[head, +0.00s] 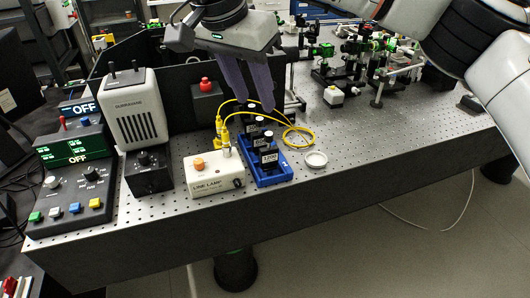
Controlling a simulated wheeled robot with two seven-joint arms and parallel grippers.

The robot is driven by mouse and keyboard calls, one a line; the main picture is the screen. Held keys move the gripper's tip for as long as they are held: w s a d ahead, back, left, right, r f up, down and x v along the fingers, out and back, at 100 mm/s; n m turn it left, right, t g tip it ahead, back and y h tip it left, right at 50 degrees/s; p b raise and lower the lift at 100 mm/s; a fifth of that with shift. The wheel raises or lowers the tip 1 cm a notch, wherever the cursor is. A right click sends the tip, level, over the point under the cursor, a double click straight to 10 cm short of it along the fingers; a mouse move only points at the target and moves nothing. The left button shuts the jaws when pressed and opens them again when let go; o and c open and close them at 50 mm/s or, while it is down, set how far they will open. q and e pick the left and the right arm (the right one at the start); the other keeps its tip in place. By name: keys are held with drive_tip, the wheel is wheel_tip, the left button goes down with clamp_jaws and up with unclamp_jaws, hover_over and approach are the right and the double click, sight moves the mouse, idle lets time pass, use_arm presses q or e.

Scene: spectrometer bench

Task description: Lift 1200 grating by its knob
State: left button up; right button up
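The 1200 grating (269,158) is a dark block with a white label reading 1200. It stands upright in the front slot of a blue rack (272,178), with its dark top close to the block behind it. Two similar labelled gratings stand behind it in the rack, the middle one (261,142) partly covered. My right gripper (254,104) hangs above the back of the rack, its two purple-grey fingers pointing down and apart. The fingertips are apart from the 1200 grating. My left gripper is not in view.
A cream line lamp box (214,176) stands left of the rack. A yellow cable (292,135) loops behind and right of it. A white round dish (316,159) lies to the right.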

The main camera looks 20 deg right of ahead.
sight(269, 134)
drive_tip(key=x, duration=0.3)
drive_tip(key=p+x, duration=0.1)
drive_tip(key=x, duration=0.2)
drive_tip(key=s+x, duration=0.1)
drive_tip(key=x, duration=0.3)
drive_tip(key=shift+d, duration=0.15)
clamp_jaws()
